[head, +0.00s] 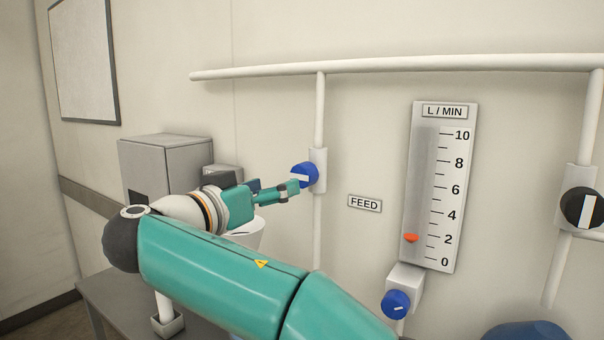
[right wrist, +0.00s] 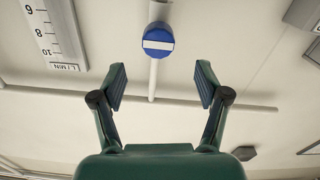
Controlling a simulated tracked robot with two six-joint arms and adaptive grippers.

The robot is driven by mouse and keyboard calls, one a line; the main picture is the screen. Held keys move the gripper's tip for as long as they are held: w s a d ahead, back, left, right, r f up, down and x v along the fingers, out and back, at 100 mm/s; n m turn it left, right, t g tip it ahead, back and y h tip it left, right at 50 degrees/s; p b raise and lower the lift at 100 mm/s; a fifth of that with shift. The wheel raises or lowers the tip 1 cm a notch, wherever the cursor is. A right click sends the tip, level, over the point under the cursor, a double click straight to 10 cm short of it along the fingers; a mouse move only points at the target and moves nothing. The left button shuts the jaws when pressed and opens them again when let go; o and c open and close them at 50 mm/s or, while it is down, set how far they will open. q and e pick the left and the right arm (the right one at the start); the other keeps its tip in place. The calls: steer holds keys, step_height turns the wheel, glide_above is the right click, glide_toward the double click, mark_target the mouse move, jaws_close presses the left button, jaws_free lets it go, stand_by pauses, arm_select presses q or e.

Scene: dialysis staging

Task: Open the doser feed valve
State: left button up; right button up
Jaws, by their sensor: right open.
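The feed valve's blue knob (head: 305,173) sits on a white vertical pipe, left of the FEED label (head: 364,204). Its white bar lies roughly crosswise to the pipe. My right gripper (head: 287,189) is just in front of the knob, and its finger overlaps the knob's lower left in the head view. In the right wrist view, my right gripper (right wrist: 160,80) is open and empty. The blue knob (right wrist: 157,41) shows there beyond the fingertips, near the midline between them, with no visible contact. My left gripper is not in view.
The L/MIN gauge (head: 440,185) has an orange marker near 2. A second blue knob (head: 396,304) is below it, and a black knob (head: 582,208) is at the far right. A white pipe (head: 400,66) runs above. A grey box (head: 166,168) stands at left.

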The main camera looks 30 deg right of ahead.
mark_target(298, 177)
steer(key=p+x, duration=0.1)
steer(key=x, duration=0.8)
steer(key=shift+d+p, duration=0.3)
steer(key=shift+d, duration=0.05)
steer(key=c, duration=1.1)
steer(key=shift+r, duration=0.1)
steer(key=shift+c, duration=0.3)
steer(key=shift+w, duration=0.1)
